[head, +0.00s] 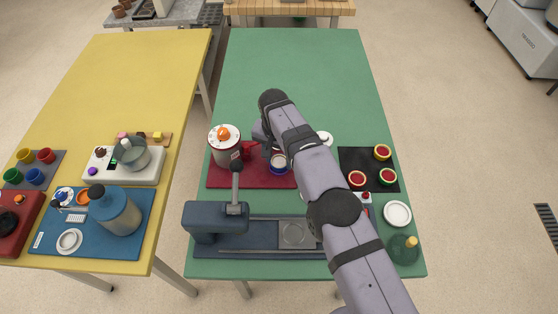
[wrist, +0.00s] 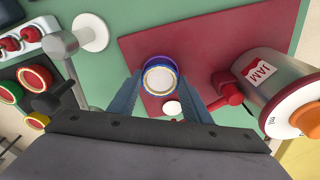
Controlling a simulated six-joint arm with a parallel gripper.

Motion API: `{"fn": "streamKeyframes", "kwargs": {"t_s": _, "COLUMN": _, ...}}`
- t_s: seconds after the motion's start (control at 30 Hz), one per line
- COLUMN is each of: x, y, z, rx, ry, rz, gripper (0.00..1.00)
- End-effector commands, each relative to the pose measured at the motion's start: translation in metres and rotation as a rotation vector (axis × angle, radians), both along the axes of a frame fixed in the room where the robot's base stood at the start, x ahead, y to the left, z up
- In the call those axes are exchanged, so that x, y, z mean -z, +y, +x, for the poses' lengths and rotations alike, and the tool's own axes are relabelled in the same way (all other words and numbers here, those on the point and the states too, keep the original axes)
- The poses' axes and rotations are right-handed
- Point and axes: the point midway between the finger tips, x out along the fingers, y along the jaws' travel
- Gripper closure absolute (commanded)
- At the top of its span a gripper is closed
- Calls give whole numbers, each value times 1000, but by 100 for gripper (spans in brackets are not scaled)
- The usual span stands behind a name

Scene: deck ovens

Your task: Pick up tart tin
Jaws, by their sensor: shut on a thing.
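The tart tin (head: 279,162) is round, with a blue wall and a pale inside, and stands at the red mat beside the jam pot. In the wrist view the tin (wrist: 160,78) sits between the two fingertips, its open top facing the camera. My gripper (wrist: 161,90) is shut on the tin, one finger on each side. In the head view my own arm hides most of the gripper. Whether the tin's base touches the mat is unclear.
The jam pot (head: 224,150), with its red spout, stands close left of the tin on the red mat (head: 222,181). Several red-topped tins (head: 357,179) sit on a black mat at right. A lever press (head: 215,222) is in front. The green table's far half (head: 290,60) is clear.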

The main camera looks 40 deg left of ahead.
Motion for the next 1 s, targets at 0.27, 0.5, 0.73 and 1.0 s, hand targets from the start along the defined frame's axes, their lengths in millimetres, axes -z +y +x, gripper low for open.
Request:
{"fn": "streamKeyframes", "kwargs": {"t_s": 0.27, "x": -43, "y": 1, "z": 0, "rx": 0, "ry": -2, "rz": 5, "gripper": 82}}
{"fn": "streamKeyframes", "kwargs": {"t_s": 0.5, "x": -82, "y": 0, "z": 0, "rx": 0, "ry": 0, "rz": 0, "gripper": 82}}
{"fn": "streamKeyframes", "kwargs": {"t_s": 0.73, "x": -92, "y": 0, "z": 0, "rx": 0, "ry": 0, "rz": 0, "gripper": 82}}
{"fn": "streamKeyframes", "kwargs": {"t_s": 1.0, "x": -93, "y": -1, "z": 1, "rx": 1, "ry": -1, "rz": 0, "gripper": 82}}
